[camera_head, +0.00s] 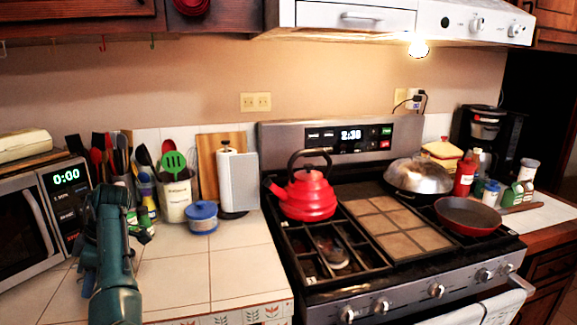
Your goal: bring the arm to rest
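My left arm (116,265), dark teal, rises from the bottom edge at the left, in front of the tiled counter. Its far end, with my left gripper (110,198), is dark and seen end-on near the microwave and the utensils. I cannot make out its fingers or whether it holds anything. My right arm and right gripper are not in view.
A microwave (35,222) stands left of my arm. A utensil crock (176,200) and a blue pot (202,218) stand to its right. The stove carries a red kettle (307,197) and a red pan (467,215). The front counter tiles (235,270) are clear.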

